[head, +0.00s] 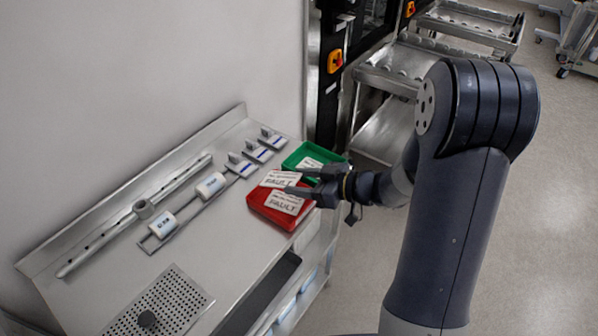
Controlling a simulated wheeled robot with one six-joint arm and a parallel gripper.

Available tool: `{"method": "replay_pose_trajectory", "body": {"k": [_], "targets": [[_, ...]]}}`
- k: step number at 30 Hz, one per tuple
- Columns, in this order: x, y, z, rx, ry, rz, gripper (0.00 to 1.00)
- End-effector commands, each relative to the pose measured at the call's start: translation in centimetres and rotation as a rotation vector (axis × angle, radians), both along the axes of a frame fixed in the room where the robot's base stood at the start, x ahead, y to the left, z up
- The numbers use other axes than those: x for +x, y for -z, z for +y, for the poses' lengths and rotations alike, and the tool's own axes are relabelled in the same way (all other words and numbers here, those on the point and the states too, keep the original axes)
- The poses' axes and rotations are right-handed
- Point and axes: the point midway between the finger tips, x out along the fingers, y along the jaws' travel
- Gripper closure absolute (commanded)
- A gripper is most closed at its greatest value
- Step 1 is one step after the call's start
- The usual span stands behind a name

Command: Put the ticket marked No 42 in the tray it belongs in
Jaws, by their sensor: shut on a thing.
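My gripper (297,182) reaches in from the right over the trays. It is shut on a white ticket (279,178) with "FAULT" in large letters; its smaller print is too small to read. This ticket appears to be above the back part of the red tray (262,208). Another white ticket marked "FAULT" (284,204) lies at the red tray. The green tray (298,153) stands just behind, with a white ticket (311,163) in it, partly hidden by my gripper. I cannot read No 42 on any ticket.
The trays stand at the right end of a steel worktop (205,262). Left of them are white cylinders (211,186), a long metal spray bar (112,229), small blocks with blue labels (257,151) and a perforated plate (172,300). Steel trolleys (395,72) stand behind.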

Motion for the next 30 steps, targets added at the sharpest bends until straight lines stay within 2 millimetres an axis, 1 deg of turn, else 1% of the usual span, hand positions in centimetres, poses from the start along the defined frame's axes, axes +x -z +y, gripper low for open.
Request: {"method": "replay_pose_trajectory", "body": {"k": [5,15,18,21,30], "targets": [[-0.2,0.6,-0.1,-0.007,0.003,0.005,0.69],[-0.2,4.1,-0.1,-0.006,0.002,0.004,0.69],[-0.1,4.9,-0.1,-0.005,0.002,0.004,0.69],[-0.1,5.1,-0.1,-0.005,0.002,0.004,0.69],[-0.1,5.0,-0.1,-0.005,0.002,0.004,0.69]]}}
